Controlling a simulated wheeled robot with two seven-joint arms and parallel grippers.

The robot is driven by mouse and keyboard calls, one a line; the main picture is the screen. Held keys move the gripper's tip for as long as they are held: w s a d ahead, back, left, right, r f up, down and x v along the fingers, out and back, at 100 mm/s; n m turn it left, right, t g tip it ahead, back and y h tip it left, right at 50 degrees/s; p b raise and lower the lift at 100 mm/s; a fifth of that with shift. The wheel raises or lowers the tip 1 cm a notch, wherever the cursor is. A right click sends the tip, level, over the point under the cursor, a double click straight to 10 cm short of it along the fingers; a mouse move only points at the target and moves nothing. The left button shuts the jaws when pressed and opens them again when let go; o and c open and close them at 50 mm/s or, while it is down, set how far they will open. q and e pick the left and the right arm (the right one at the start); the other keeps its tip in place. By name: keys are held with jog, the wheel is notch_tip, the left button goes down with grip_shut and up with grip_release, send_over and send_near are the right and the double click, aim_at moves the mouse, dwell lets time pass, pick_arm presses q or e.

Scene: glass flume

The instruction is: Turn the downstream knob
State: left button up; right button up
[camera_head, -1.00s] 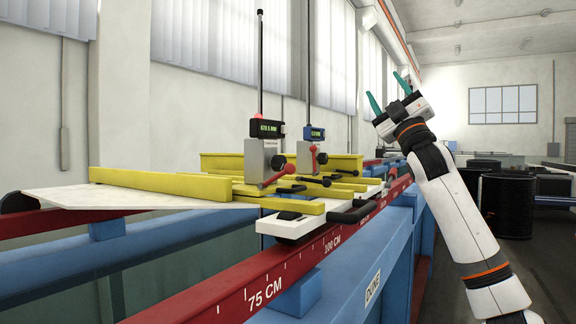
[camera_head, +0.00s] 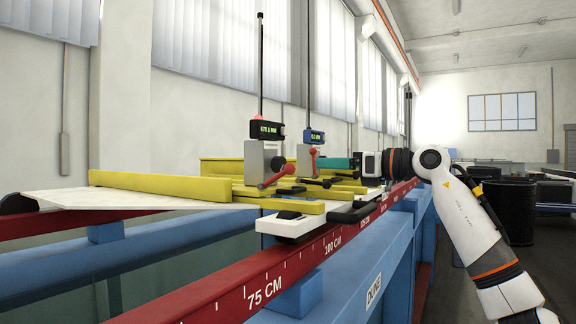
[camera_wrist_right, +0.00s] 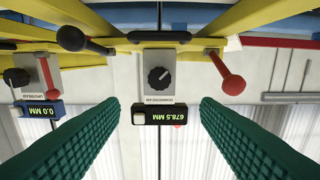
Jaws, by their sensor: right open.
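The downstream knob (camera_wrist_right: 159,78) is black and round, with a pale pointer mark, on a grey block labelled downstream. In the head view the knob (camera_head: 278,162) sits on the side of the nearer gauge block (camera_head: 259,155). Its display (camera_head: 265,129) has a red button on top and reads about 678.5 mm in the wrist view (camera_wrist_right: 160,116). My right gripper (camera_head: 324,163) is open and empty, pointing left toward the knob. In the wrist view its green fingers (camera_wrist_right: 160,104) lie either side of the knob's line, apart from it. My left gripper is out of view.
The upstream gauge (camera_head: 307,158) with a blue display stands just behind; its knob (camera_wrist_right: 16,77) is at the wrist view's left. A red-ball lever (camera_wrist_right: 231,83) and black-ball lever (camera_wrist_right: 72,39) flank the downstream block. Yellow bars (camera_head: 160,184) and a red rail (camera_head: 300,272) run alongside.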

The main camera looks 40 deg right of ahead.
aim_at(283, 163)
jog(key=p+x, duration=0.4)
jog(key=x, duration=0.6)
jog(key=shift+w+a, duration=0.1)
jog(key=shift+w, duration=0.25)
jog(key=shift+w+a+f, duration=0.1)
jog(key=shift+w+a, duration=0.05)
jog(key=shift+w, duration=0.45)
jog(key=shift+c, duration=0.6)
jog(key=c, duration=0.9)
jog(key=shift+p, duration=0.4)
